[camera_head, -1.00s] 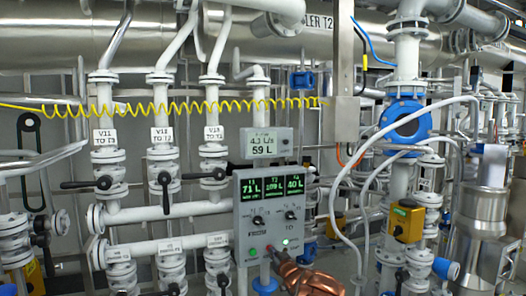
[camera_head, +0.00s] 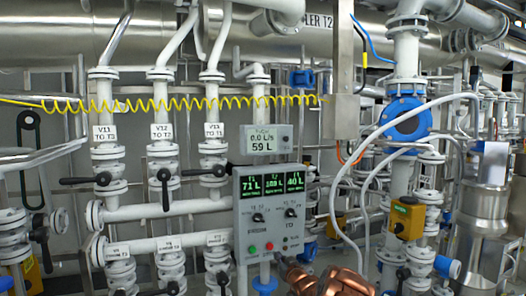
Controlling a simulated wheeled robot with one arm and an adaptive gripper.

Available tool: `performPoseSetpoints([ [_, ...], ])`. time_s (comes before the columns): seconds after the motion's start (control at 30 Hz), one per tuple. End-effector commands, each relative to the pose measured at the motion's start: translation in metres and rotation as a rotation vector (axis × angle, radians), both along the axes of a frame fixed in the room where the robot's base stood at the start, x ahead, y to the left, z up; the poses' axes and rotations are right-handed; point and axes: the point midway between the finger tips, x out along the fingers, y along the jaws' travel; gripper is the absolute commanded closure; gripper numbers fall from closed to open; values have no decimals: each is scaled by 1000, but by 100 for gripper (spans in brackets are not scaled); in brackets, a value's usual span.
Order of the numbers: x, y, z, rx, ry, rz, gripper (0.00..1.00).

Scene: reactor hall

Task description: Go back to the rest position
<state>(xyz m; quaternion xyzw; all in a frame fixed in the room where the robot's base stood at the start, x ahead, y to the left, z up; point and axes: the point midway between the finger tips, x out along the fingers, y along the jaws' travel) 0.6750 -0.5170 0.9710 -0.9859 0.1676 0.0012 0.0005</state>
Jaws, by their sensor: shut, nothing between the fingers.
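My gripper (camera_head: 281,262), copper-coloured with dark fingertips, is at the bottom centre, just below and right of the control box's buttons. It is shut with nothing held, and its fingertips look apart from the panel. The grey control box (camera_head: 245,215) has three green readouts, 71 L at left and 40 L at right; the middle one is blurred. Below them are two black knobs, a green button (camera_head: 252,250) and a red button (camera_head: 269,246). The display above the box (camera_head: 265,140) reads 0.0 L/s and 59 L. The rest position itself is not marked in view.
White pipes with black-handled valves (camera_head: 160,180) stand left of the box. Right of it are a pale hanging hose (camera_head: 335,205), a blue-flanged pipe (camera_head: 405,118) and a yellow box (camera_head: 407,217). A coiled yellow cable (camera_head: 180,105) spans above.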

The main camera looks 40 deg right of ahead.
Motion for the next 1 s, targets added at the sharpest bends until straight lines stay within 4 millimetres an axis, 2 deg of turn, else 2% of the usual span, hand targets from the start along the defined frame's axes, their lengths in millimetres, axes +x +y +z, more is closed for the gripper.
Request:
performPoseSetpoints([
  [0.2, -8, 3, 2, -2, -3, 0, 100],
  [0.77, -5, 7, 3, 1, 3, 3, 100],
  [0.87, 3, 21, 9, 16, 26, 10, 100],
  [1.0, 19, 60, 21, 53, 105, 28, 100],
])
